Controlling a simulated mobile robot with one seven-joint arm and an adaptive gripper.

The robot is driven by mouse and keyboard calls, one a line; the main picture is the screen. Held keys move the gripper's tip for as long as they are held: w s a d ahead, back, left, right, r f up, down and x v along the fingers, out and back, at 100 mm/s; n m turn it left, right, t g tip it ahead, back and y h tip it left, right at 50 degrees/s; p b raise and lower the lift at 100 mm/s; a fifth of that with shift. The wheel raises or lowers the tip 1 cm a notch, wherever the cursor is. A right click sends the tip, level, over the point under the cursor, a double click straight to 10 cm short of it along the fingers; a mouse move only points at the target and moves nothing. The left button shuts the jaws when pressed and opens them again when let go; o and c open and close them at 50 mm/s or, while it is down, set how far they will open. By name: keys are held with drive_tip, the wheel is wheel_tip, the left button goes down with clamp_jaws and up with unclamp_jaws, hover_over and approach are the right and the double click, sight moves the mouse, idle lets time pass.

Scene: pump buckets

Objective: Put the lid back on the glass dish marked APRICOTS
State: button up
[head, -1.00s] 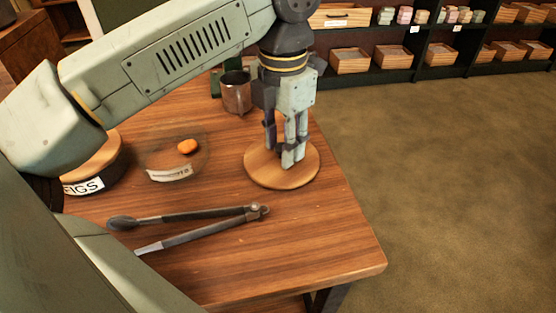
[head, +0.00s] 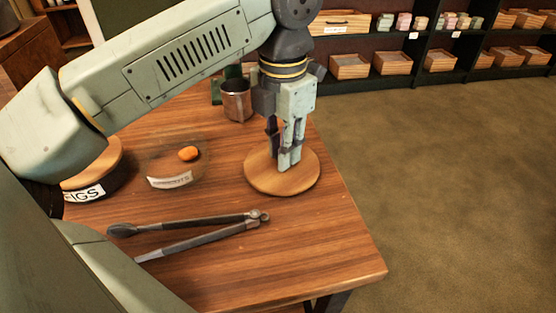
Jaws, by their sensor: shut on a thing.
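The glass dish (head: 150,160) stands on the table, uncovered, with one orange apricot showing in it. Its white label (head: 169,181) is too small to read surely. A round wooden lid (head: 305,180) lies flat on the table to the right of the dish, near the table's right edge. My gripper (head: 285,163) points down over the lid's middle and is shut on the lid. The fingers hide the part they hold.
A dish marked FIGS (head: 85,193) with a wooden lid stands at left, partly behind my arm. Black-handled tongs (head: 205,235) lie in front of the glass dish. A metal cup (head: 237,103) stands behind. The table's front right is clear.

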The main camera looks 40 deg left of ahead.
drive_tip(key=shift+r+p, duration=1.45)
drive_tip(key=shift+r, duration=0.7)
